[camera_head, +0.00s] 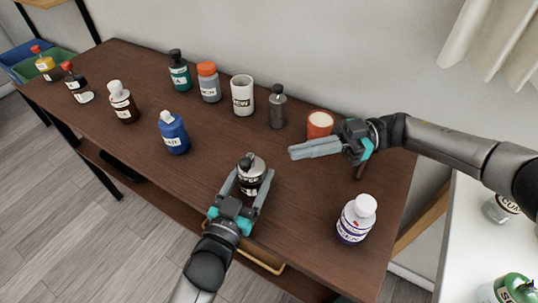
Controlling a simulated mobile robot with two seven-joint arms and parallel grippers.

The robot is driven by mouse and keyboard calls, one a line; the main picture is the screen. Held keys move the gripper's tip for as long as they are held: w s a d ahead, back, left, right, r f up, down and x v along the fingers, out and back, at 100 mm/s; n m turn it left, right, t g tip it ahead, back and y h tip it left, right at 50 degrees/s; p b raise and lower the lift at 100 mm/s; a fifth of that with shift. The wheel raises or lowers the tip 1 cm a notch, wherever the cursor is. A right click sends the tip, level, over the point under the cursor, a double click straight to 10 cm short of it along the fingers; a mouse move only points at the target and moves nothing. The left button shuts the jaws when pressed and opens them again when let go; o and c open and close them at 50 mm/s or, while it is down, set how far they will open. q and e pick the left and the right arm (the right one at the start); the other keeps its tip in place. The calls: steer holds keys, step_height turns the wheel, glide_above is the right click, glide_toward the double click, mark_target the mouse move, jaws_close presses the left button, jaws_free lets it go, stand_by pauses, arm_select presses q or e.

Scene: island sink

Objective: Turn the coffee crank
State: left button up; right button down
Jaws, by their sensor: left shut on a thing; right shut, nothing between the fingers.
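The coffee grinder (251,181) is a small silver-grey canister with a partly visible dark label, standing near the table's front edge. A dark piece, perhaps its crank (247,159), shows on top; its exact shape is too small to tell. My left gripper (253,173) reaches in from the front and is shut on the canister, one finger on each side. My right gripper (292,153) reaches in from the right, its fingers together and empty. In the picture its tips lie up and to the right of the grinder, apart from it.
A blue bottle (174,135) stands left of the grinder, and a white-capped bottle (356,220) stands to the right. A white cup (242,94), a grey bottle (277,106) and a red-orange container (319,124) stand behind. The brown table (215,160) is clear between them.

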mark_target(261, 165)
steer(key=s+a, duration=0.1)
steer(key=a, duration=0.5)
steer(key=shift+a, duration=0.4)
steer(key=shift+s+t, duration=0.2)
steer(key=shift+t, duration=0.1)
steer(key=m+t, duration=0.1)
steer(key=a+m+t, duration=0.1)
steer(key=s+t, duration=0.1)
steer(key=shift+s+a+m+t, duration=0.1)
steer(key=shift+a+m+t, duration=0.15)
steer(key=shift+m+t, duration=0.15)
steer(key=d, duration=1.2)
steer(key=shift+s, duration=0.35)
